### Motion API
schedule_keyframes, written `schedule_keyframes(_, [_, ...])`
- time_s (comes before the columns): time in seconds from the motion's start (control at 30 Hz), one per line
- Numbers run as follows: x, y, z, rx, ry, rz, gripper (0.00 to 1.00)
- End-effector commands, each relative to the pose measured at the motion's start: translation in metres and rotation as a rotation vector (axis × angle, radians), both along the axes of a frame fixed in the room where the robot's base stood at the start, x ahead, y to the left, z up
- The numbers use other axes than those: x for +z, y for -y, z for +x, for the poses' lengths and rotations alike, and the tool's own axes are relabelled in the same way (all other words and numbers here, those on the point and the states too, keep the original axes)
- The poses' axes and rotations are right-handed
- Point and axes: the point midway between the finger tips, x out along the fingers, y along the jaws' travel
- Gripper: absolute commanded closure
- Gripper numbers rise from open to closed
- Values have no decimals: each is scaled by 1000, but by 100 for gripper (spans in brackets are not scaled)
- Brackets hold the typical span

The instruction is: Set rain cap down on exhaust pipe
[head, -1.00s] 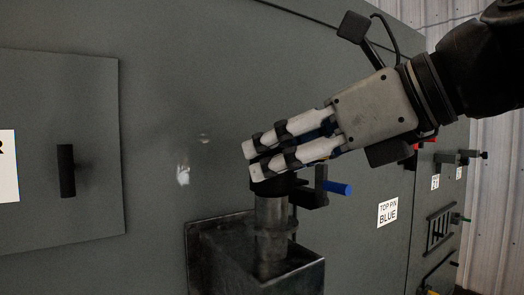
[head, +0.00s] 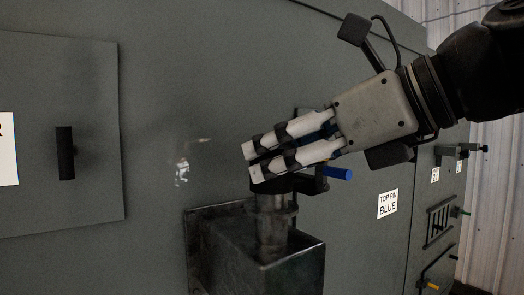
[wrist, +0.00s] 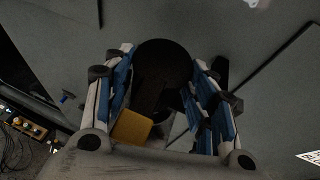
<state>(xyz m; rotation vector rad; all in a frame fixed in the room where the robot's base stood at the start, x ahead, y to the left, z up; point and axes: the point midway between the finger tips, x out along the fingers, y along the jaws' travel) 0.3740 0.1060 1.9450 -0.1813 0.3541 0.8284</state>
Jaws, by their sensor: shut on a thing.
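My gripper (head: 254,163) is at the top of the exhaust pipe in the head view, its pale fingers closed on the rain cap. The cap is a dark round disc between the fingers in the wrist view (wrist: 162,65). In the head view the fingers mostly hide it, and only a dark edge shows below them. The grey exhaust pipe (head: 271,228) stands upright on a dark metal box, directly under the fingers. I cannot tell whether the cap touches the pipe's rim.
A blue-ended pin (head: 338,173) on a black bracket sits close right of the fingers. The metal box (head: 285,252) sticks out from the grey cabinet wall. A door with a black handle (head: 65,153) is at left; a "TOP PIN BLUE" label (head: 388,204) is at right. A yellow block (wrist: 132,128) shows in the wrist view.

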Motion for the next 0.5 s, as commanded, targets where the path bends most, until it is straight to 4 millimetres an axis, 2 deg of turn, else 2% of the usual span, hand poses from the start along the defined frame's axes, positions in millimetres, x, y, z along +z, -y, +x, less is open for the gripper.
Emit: schedule_keyframes(0.5, [-11, 0, 0, 0, 2, 1, 80])
